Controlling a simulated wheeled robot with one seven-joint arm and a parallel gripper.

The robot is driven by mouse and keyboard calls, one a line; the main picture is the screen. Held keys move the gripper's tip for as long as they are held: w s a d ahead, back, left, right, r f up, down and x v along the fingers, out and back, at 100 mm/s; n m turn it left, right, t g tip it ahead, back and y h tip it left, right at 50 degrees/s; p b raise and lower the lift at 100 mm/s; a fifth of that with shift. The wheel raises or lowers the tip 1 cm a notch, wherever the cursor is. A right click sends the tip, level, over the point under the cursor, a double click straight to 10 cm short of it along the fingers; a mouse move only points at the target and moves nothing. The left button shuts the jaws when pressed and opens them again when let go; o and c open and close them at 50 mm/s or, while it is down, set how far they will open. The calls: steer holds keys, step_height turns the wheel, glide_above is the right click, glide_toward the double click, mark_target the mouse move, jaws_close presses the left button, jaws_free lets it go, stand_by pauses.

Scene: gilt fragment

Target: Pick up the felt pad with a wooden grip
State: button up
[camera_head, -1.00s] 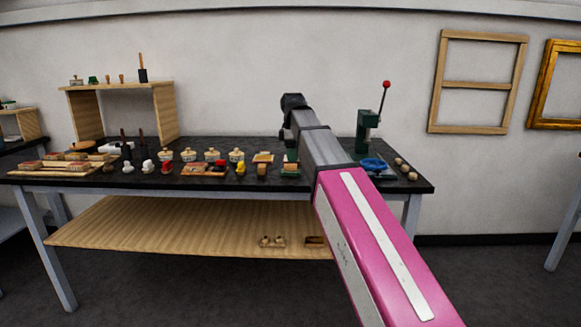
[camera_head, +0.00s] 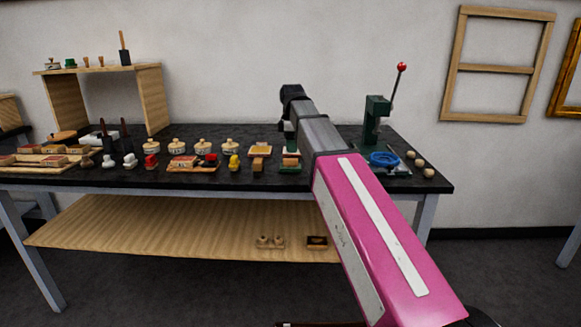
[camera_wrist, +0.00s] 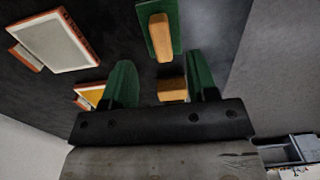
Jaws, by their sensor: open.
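A green pad with a tan wooden grip on top (camera_wrist: 160,38) lies on the dark tabletop at the top middle of the wrist view, just beyond my fingertips. It appears to be the green piece near the table's front edge (camera_head: 290,168) in the head view. My gripper (camera_wrist: 158,68) is open and empty, its two green fingers pointing toward the table. A second wooden block (camera_wrist: 172,91) shows between the fingers; what lies under it is partly hidden.
Several stamps and jars fill the table's left side. A green press with a lever (camera_head: 375,118) and a blue ring (camera_head: 384,159) stand to the right.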

mark_target(290, 159)
steer(key=shift+a+f, duration=0.15)
steer(key=shift+f, duration=1.5)
steer(key=shift+a+f, duration=0.1)
steer(key=shift+f, duration=1.5)
jaws_close()
